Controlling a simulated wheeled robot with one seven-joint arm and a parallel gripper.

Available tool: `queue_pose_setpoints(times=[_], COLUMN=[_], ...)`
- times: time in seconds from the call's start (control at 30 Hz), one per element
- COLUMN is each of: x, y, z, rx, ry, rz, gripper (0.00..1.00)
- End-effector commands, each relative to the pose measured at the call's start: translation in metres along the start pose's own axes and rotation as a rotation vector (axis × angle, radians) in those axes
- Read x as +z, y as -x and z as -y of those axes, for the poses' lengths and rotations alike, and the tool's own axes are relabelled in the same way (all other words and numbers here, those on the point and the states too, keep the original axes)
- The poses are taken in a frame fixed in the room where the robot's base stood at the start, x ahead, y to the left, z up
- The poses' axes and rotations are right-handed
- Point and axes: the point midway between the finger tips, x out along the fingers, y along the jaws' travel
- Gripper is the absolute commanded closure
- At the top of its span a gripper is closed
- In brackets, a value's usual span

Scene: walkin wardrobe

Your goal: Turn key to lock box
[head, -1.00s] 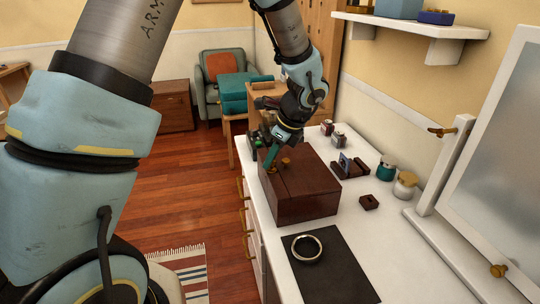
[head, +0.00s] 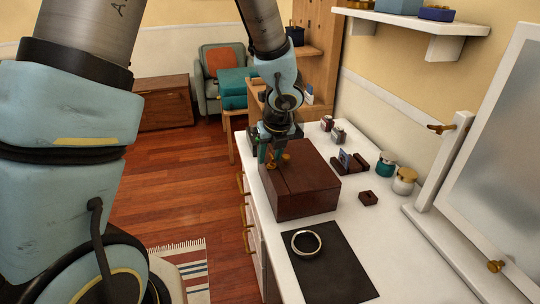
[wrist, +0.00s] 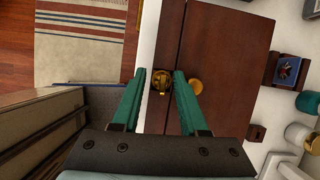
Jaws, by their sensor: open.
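The dark wooden box (head: 308,190) stands closed on the white dresser top. In the wrist view its brown lid (wrist: 225,60) fills the middle. A brass key (wrist: 161,81) shows between my green fingertips, over the box's top near its left part. A round brass piece (wrist: 195,87) sits just right of the right finger. In the head view the brass parts (head: 280,160) show at the box's top. My gripper (wrist: 160,76) is open and points down, one finger on each side of the key. I cannot tell whether a finger touches it.
A black mat (head: 325,270) with a silver ring (head: 306,243) lies in front of the box. A small card holder (head: 350,162), jars (head: 404,180) and a small brown block (head: 368,197) stand to the right. A mirror (head: 495,170) stands at far right.

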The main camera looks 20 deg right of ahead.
Motion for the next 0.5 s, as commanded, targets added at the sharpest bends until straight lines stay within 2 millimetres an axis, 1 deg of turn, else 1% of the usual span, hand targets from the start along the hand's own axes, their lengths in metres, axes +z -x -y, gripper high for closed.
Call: queue_pose_setpoints(times=[0.17, 0.3, 0.4, 0.5], x=[0.001, 0.002, 0.001, 0.001], y=[0.030, 0.059, 0.077, 0.090], z=[0.000, 0.000, 0.000, 0.000], rx=[-0.003, -0.003, -0.003, -0.002], ry=[0.000, 0.000, 0.000, 0.000], rz=[0.002, 0.003, 0.002, 0.002], gripper=[0.57, 0.57, 0.57, 0.57])
